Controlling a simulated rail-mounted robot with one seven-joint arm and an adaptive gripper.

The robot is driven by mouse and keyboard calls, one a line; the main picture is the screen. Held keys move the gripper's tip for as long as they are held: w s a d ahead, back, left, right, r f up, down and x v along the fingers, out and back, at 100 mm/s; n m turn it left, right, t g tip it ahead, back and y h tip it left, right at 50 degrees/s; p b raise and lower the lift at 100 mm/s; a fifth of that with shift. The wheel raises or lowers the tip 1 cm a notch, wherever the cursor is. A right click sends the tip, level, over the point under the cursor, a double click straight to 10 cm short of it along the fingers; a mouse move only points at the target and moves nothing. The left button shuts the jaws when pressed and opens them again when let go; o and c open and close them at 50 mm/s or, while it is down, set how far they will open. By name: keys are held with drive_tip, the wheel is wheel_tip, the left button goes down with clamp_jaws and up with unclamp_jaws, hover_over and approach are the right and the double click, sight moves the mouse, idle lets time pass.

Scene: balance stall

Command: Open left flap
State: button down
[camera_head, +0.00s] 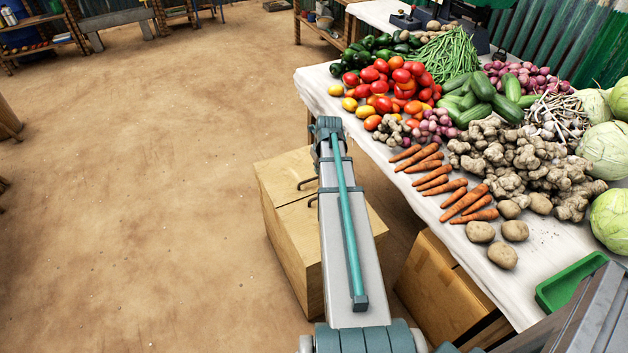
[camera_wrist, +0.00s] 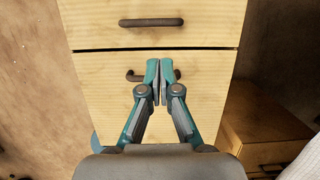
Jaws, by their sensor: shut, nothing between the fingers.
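A light wooden box (camera_head: 284,240) stands on the ground left of the stall table in the head view. Two panels with dark handles meet at a seam on it. In the wrist view the upper panel (camera_wrist: 200,25) has its handle (camera_wrist: 151,22) in full view. The lower panel (camera_wrist: 100,90) has its handle (camera_wrist: 133,76) partly hidden behind my fingers. Both panels look closed. My gripper (camera_wrist: 159,64) is shut and empty, its tips in front of the lower handle. I cannot tell whether they touch it. Which panel is the left flap is unclear. My arm hides the gripper in the head view.
The stall table (camera_head: 530,290) with vegetables and a green tray (camera_head: 568,280) stands to the right. A brown box (camera_head: 440,290) sits under it, close to the wooden box. Open dirt ground (camera_head: 140,200) lies to the left.

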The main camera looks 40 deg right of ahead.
sight(314, 187)
drive_tip(key=x, duration=1)
drive_tip(key=shift+w, duration=0.1)
